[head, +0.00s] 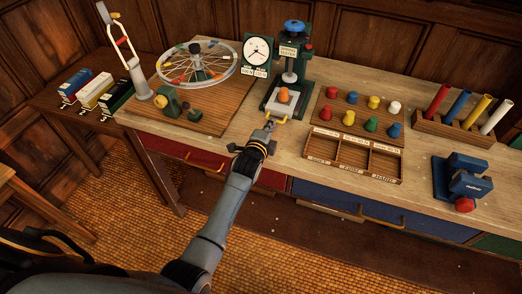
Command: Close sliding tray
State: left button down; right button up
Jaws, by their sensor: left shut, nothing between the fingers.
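The sliding tray (274,106) is a pale plate low at the front of a green press (293,50) with a blue knob on top. An orange piece (283,95) sits on the tray, below the press's ram. My left gripper (269,125) is shut and empty, right at the front of the tray beside the handle. I cannot tell whether it touches the handle. How far the tray sticks out is hard to judge. My right gripper is not in view.
A spoked wheel (199,62) on a board and a dial (257,50) stand left of and behind the press. To the right are colored pegs on a board (328,112), a sorting box (352,157), colored tubes (456,106) and a blue device (465,182). Drawers line the bench front.

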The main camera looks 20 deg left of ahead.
aim_at(277, 110)
pick_arm(q)
jog(key=b+x, duration=0.1)
jog(key=x, duration=0.1)
jog(key=b+x, duration=0.1)
jog(key=x, duration=0.1)
jog(key=r+b+x, duration=0.1)
jog(key=x, duration=0.1)
jog(key=shift+w, duration=0.2)
jog(key=shift+w+r, duration=0.1)
jog(key=shift+r, duration=0.2)
jog(key=shift+r, duration=0.1)
